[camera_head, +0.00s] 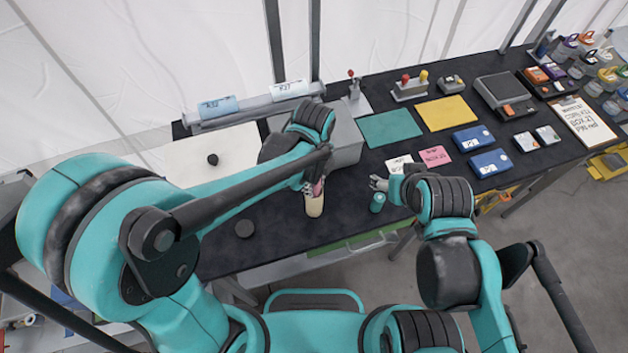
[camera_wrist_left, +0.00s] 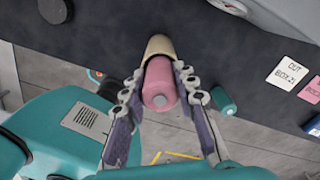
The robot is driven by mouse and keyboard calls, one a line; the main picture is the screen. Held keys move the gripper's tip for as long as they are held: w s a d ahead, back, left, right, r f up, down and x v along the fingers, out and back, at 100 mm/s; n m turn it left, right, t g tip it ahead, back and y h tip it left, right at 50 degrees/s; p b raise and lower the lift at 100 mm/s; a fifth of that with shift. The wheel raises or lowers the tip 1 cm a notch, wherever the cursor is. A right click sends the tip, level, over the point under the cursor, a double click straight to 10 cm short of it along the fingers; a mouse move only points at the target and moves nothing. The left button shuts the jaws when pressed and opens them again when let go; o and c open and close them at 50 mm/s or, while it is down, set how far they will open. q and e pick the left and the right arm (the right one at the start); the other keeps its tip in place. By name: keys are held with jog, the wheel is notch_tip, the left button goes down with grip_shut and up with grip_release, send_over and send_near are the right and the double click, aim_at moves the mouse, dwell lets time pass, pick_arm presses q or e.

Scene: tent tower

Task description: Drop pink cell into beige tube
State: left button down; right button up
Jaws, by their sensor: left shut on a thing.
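The beige tube (camera_head: 314,205) stands on the dark table near its front edge. It also shows in the left wrist view (camera_wrist_left: 159,45). My left gripper (camera_head: 316,184) is over the tube and shut on the pink cell (camera_wrist_left: 160,85). The cell lies between the two fingers, lined up with the tube, its far end at the tube's mouth. The cell hides part of the mouth, so I cannot tell how far it is inside. My right gripper (camera_head: 378,183) is beside the teal cylinder (camera_head: 377,203); its finger opening is unclear.
A grey box (camera_head: 347,140) stands behind my left gripper. White and pink cards (camera_head: 435,156) lie to the right, with blue boxes (camera_head: 473,138) beyond. Bare table surrounds the tube.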

pick_arm(q)
jog(key=shift+f, duration=0.35)
jog(key=c, duration=1.1)
grip_release()
notch_tip(320, 180, up, 7)
jog(key=p, duration=0.5)
jog(key=shift+r, duration=0.15)
